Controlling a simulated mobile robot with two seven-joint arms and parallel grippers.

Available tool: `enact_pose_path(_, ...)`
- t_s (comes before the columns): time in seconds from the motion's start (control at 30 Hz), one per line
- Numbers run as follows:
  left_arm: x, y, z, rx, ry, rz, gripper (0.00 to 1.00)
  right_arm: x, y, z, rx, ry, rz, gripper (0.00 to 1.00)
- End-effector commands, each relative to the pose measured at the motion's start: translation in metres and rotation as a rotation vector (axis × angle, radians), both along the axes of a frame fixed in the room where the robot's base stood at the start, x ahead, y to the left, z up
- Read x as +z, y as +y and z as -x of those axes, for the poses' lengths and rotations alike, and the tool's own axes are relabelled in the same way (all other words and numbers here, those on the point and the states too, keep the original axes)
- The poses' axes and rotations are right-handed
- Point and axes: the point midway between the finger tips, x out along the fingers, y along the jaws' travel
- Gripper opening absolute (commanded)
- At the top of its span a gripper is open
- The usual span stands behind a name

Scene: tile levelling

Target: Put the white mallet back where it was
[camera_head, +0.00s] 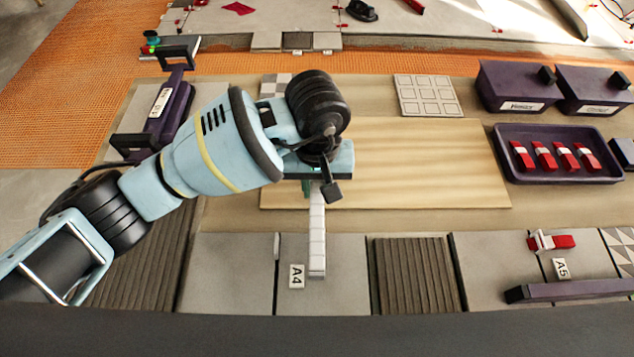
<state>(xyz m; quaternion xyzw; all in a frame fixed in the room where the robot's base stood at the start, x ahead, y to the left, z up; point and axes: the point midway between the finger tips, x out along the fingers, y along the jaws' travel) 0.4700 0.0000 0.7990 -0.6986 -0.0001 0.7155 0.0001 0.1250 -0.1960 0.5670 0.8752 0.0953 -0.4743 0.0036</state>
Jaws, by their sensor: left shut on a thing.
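My left gripper (316,187) is above the near edge of the light wooden board (430,165), pointing down. It is shut on a long, pale, segmented bar, which I take to be the white mallet (317,235). The bar runs from the gripper toward the near side, over the grey tile beside the A4 label (296,276). The gripper and wrist hide its far end, and I cannot make out a mallet head. I cannot tell whether its near end touches the tile. My right gripper is not in view.
A dark tray (560,178) with several red-and-white pieces is at right, with two purple bins (515,88) (592,92) behind it. A white grid tile (428,95) lies behind the board. A red-and-white clip (550,242) and dark bar (570,290) lie at front right. The board's right half is clear.

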Motion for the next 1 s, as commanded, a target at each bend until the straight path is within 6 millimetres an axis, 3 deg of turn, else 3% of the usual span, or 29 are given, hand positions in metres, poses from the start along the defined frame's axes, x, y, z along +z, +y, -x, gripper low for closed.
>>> enact_pose_path(0.4,-0.005,0.000,0.000,0.000,-0.002,0.001,0.00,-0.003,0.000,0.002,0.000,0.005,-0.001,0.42)
enact_pose_path(0.43,-0.005,0.000,0.000,0.000,0.000,0.000,0.26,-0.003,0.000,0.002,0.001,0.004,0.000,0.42)
enact_pose_path(0.57,-0.004,0.000,0.000,0.000,0.000,0.000,0.43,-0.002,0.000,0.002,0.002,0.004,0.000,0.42)
enact_pose_path(0.87,-0.003,0.000,0.000,0.000,0.000,0.000,0.43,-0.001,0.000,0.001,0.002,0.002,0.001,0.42)
enact_pose_path(1.0,0.006,-0.001,-0.001,-0.001,-0.003,0.002,0.43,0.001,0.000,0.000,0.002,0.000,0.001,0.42)
